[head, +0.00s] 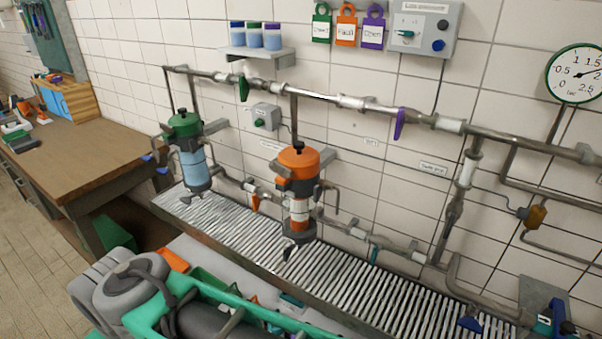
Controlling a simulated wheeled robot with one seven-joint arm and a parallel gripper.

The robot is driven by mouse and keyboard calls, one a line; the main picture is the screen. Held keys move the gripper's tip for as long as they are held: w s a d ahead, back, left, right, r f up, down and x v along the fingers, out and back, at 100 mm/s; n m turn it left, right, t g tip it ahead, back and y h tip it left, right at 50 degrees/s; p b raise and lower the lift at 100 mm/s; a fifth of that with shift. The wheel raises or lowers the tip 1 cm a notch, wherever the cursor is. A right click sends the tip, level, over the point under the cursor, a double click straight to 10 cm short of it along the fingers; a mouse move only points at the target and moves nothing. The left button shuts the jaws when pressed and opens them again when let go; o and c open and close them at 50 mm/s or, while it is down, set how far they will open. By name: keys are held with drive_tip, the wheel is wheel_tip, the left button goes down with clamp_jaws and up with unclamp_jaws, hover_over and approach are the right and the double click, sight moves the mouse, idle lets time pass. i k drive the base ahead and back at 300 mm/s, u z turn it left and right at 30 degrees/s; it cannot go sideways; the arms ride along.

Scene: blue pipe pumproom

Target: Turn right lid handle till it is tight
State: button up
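The right filter housing has an orange lid (298,160) with a dark knob (298,147) on top. A dark collar sits under the lid, with grey arms sticking out at its sides. Its lower body (299,211) is orange and white, with a dark base. Whether the lid is tight cannot be told from here. The left filter housing has a green lid (184,124) and a pale blue clear bowl (195,168). Both housings stand upright along the wall pipes, above the grating. I cannot make out my gripper in the head view, and nothing is seen touching either lid.
A ribbed grating (345,275) runs below the pipes. A pressure gauge (575,73) hangs at upper right. Purple (400,122) and green (243,88) valve handles sit on the upper pipe. A wooden bench (85,150) stands left. Grey and teal-green parts fill the lower left foreground.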

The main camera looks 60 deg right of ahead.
sight(283, 171)
drive_tip(key=z, duration=0.3)
drive_tip(key=i, duration=1.15)
drive_tip(key=z, duration=0.3)
